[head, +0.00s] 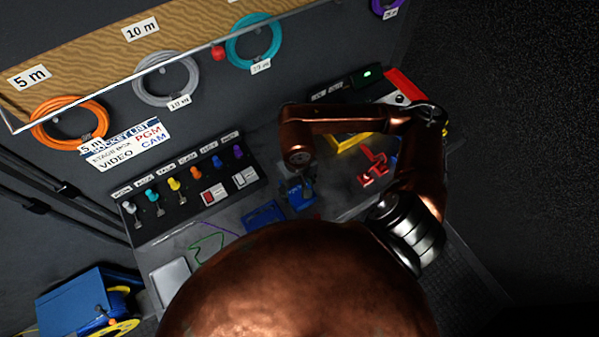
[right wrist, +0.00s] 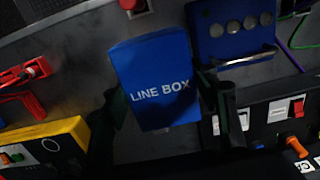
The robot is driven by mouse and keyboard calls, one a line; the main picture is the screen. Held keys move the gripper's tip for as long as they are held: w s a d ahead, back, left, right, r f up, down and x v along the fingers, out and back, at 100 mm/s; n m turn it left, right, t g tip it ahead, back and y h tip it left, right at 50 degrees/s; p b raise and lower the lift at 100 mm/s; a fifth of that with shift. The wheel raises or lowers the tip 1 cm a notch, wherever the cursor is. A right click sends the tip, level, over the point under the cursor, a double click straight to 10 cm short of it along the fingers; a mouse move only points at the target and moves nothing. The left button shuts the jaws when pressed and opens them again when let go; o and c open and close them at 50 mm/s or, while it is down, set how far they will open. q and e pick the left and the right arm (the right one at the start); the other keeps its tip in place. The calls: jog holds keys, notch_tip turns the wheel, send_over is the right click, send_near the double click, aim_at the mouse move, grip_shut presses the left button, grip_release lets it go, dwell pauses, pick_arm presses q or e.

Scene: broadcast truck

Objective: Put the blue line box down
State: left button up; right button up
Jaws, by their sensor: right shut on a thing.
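The blue line box (right wrist: 152,80), lettered LINE BOX on its face, fills the middle of the right wrist view. My right gripper (right wrist: 165,108) is shut on it, with one dark finger along each side. In the head view my right gripper (head: 300,190) points down over the desk, and only a little of the box's blue shows around it. I cannot tell whether the box touches the desk. My left gripper is not in view.
A red clamp-like thing (head: 373,168) and a yellow box (head: 345,141) are to the right. Bare desk (head: 335,205) shows between.

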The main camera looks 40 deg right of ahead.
jog(key=w+d+f, duration=0.1)
jog(key=w+d, duration=0.1)
jog(key=w+d+f, duration=0.2)
jog(key=shift+w+f+p, duration=0.15)
jog(key=shift+w+p, duration=0.15)
jog(key=shift+w, duration=0.05)
jog(key=f, duration=0.1)
jog(key=w+d+f, duration=0.2)
jog(key=shift+w+f, duration=0.15)
jog(key=shift+f, duration=0.1)
jog(key=shift+w+d+f, duration=0.2)
jog(key=shift+w+f, duration=0.1)
jog(key=shift+f, duration=0.15)
notch_tip(320, 180, down, 3)
jog(key=shift+w+d+f+p, duration=0.1)
jog(key=shift+w+p, duration=0.05)
jog(key=shift+p, duration=0.25)
jog(key=shift+d+f, duration=0.1)
jog(key=shift+f, duration=0.1)
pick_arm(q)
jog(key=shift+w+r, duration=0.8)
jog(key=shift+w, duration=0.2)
pick_arm(e)
jog(key=shift+f, duration=0.15)
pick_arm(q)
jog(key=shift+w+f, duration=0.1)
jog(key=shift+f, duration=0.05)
pick_arm(e)
jog(key=o, duration=1.4)
